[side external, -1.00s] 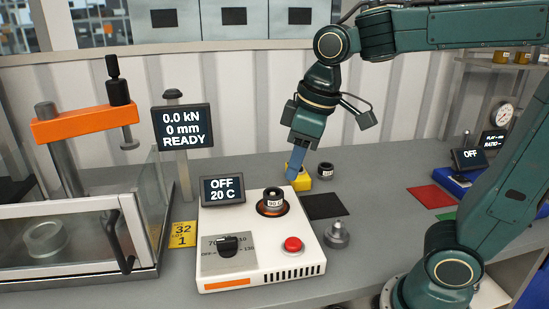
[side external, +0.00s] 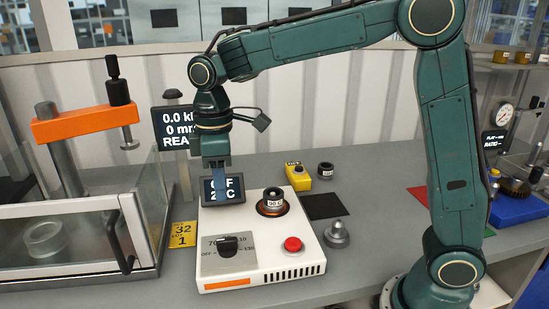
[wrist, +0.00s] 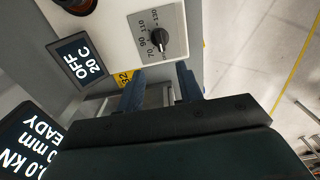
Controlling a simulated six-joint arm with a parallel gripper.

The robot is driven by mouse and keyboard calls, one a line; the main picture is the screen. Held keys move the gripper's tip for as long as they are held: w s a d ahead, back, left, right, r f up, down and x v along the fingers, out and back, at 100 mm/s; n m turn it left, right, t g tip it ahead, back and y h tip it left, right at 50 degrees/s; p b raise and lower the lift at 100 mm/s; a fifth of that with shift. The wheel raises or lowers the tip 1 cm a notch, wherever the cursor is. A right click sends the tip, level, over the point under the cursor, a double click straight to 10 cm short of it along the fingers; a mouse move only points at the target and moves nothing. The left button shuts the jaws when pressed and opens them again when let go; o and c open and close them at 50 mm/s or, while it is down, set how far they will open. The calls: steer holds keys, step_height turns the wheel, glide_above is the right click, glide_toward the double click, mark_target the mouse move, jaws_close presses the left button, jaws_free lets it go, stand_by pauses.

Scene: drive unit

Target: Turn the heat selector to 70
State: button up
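The heat selector is a black knob (side external: 228,245) on a grey dial plate (side external: 229,258) at the front left of a white heater unit (side external: 262,240). The plate carries OFF, 70, 110 and 130 marks. The unit's display (side external: 222,190) reads OFF and 20 C and is partly covered by my gripper (side external: 219,196). In the wrist view my gripper (wrist: 160,90) has its two blue fingers apart with nothing between them. It is above and behind the knob, not touching it.
A red button (side external: 292,244) sits right of the dial, and a dark cylinder (side external: 273,195) stands on the unit's copper-ringed plate. A clear-walled press (side external: 75,220) stands at left. A yellow pendant-like block (side external: 298,177) and a metal weight (side external: 337,236) lie at right.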

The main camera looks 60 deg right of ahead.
mark_target(226, 239)
steer(key=shift+f, duration=0.1)
step_height(226, 239, down, 14)
steer(key=shift+r, duration=0.2)
stand_by(0.6)
jaws_close()
